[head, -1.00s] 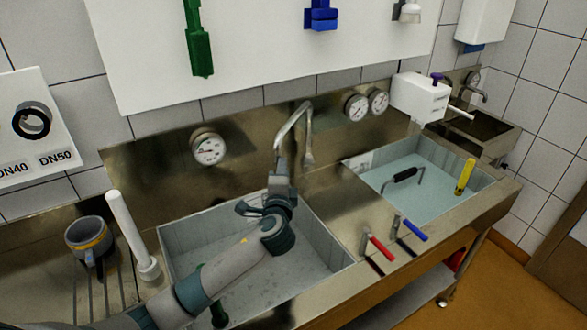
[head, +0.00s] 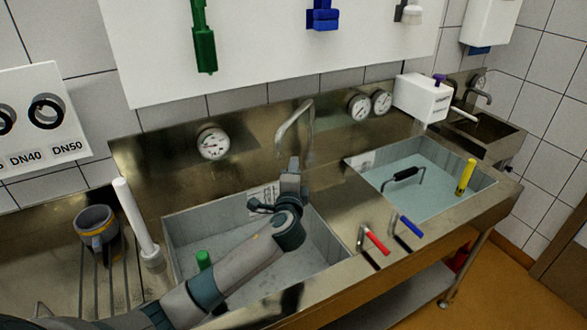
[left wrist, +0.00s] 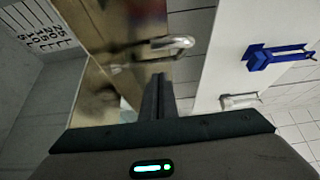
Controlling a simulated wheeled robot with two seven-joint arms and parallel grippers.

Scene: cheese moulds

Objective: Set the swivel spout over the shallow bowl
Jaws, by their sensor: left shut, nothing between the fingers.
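The swivel spout (head: 294,118) is a bent metal pipe at the back wall, arching up and hanging down near the left basin's back right part. Two sink basins show: the left basin (head: 185,235), grey with a marked scale, and the right basin (head: 430,195), filled with bluish water. Which one is the shallow bowl I cannot tell for sure. My left gripper (head: 294,162) is shut and empty, just in front of the spout. In the left wrist view, its fingers (left wrist: 158,90) point towards the spout (left wrist: 172,44); contact is unclear. My right gripper is not in view.
A red lever (head: 375,242) and a blue lever (head: 413,228) stand on the front ledge. A white upright pipe (head: 135,215) and a grey mug (head: 97,228) are at left. A black handle (head: 402,175) and yellow cylinder (head: 465,177) are in the right basin.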

